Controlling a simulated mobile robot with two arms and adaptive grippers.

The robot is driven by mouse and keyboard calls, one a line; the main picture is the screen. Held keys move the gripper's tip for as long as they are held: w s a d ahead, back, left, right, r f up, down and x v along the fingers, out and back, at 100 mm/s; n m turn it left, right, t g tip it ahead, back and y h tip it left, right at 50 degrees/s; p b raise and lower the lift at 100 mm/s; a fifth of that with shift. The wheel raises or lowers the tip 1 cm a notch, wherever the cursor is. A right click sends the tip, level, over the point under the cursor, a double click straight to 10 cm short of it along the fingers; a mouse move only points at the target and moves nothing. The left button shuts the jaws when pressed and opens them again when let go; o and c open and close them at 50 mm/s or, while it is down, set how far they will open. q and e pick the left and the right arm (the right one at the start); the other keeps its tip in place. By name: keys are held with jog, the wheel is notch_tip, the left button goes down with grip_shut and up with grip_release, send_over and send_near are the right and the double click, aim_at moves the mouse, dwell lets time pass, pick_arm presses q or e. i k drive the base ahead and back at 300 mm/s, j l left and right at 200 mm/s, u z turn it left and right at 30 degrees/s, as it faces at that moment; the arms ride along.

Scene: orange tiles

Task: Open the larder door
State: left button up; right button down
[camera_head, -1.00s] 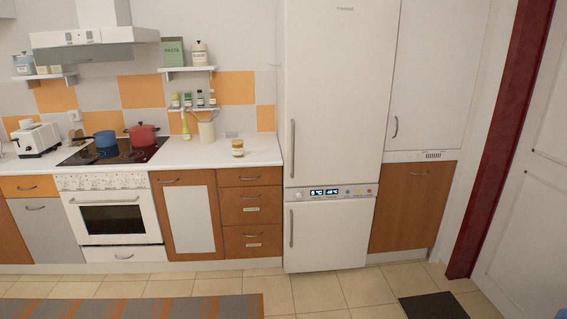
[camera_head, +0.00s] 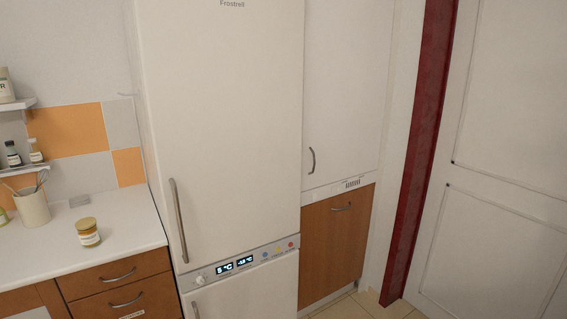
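The tall white larder door (camera_head: 345,85) is the upper cabinet front right of the fridge. It looks shut. Its curved metal handle (camera_head: 312,160) sits low near the door's left edge. Neither of my grippers is in the head view.
A white fridge-freezer (camera_head: 225,110) with a long vertical handle (camera_head: 179,220) stands left of the larder. A counter (camera_head: 120,240) with a jar (camera_head: 88,232) is farther left. A red door frame (camera_head: 420,150) and a white door (camera_head: 500,150) are at the right.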

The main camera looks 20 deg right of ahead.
aim_at(347, 45)
jog(key=i+l+z, duration=0.2)
jog(key=i, duration=0.35)
jog(key=i+l+z, duration=0.2)
jog(key=i, duration=0.35)
